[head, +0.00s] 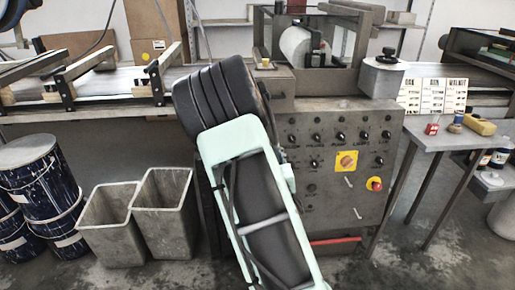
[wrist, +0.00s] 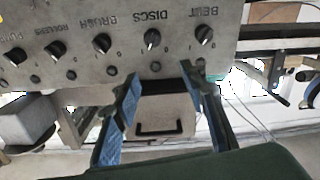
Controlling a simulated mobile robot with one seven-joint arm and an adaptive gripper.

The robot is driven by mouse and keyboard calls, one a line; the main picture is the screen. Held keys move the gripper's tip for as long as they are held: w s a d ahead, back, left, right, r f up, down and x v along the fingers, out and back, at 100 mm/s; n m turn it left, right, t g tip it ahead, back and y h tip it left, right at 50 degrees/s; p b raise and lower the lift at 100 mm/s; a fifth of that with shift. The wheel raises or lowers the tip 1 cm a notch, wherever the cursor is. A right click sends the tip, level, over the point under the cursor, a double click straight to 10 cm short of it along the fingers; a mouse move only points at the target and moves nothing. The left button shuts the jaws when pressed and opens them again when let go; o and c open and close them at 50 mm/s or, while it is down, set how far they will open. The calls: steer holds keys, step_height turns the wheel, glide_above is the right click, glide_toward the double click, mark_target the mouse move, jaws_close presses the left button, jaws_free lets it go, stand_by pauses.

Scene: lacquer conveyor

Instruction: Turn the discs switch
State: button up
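The discs switch (wrist: 152,38) is a dark round knob with a pale pointer mark, under the label DISCS in the wrist view. It stands on a grey panel (wrist: 75,15), between the belt knob (wrist: 204,34) and the brush knob (wrist: 102,42). My gripper (wrist: 162,74) is open and empty, with its two blue-padded fingers apart. Its fingertips appear just below the discs knob in the picture, not around it. In the head view my arm hides the gripper.
A yellow plate with a rotary switch (head: 346,161) and a red stop button (head: 374,184) sit lower on the panel. A side table (head: 440,138) stands right. Grey bins (head: 165,215) and dark drums (head: 40,175) stand left. A handled box (wrist: 160,115) shows between my fingers.

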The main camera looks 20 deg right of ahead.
steer(key=w+d+f+b, duration=0.1)
steer(key=w+d+f, duration=0.2)
steer(key=w, duration=0.7)
steer(key=shift+d+f+m+h+b, duration=0.15)
steer(key=shift+d+m+h+b, duration=0.15)
steer(key=shift+d, duration=0.05)
steer(key=shift+c, duration=0.3)
jaws_close()
